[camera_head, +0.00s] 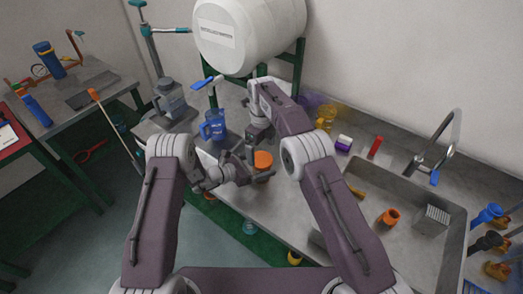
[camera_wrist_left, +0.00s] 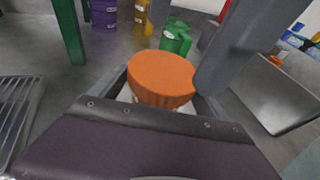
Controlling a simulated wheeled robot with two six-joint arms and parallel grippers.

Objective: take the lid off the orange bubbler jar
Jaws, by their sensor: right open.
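The orange lid (camera_head: 263,160) sits on the bubbler jar at the front of the counter. In the left wrist view the lid (camera_wrist_left: 162,78) is large and central, and a little of the pale jar body (camera_wrist_left: 128,96) shows below it. My left gripper (camera_head: 256,168) reaches in from the left, with its fingers on both sides of the jar body under the lid. It appears shut on the jar, though the contact is mostly hidden. My right gripper (camera_head: 256,132) is open and empty behind and above the lid. A grey bar, probably its finger, shows beside the lid in the left wrist view.
A blue jug (camera_head: 213,126) stands behind left. A large white tank (camera_head: 248,32) on a green stand is at the back. Purple and yellow containers (camera_head: 326,117) stand behind right. The sink (camera_head: 405,205) with an orange piece (camera_head: 389,217) is at right.

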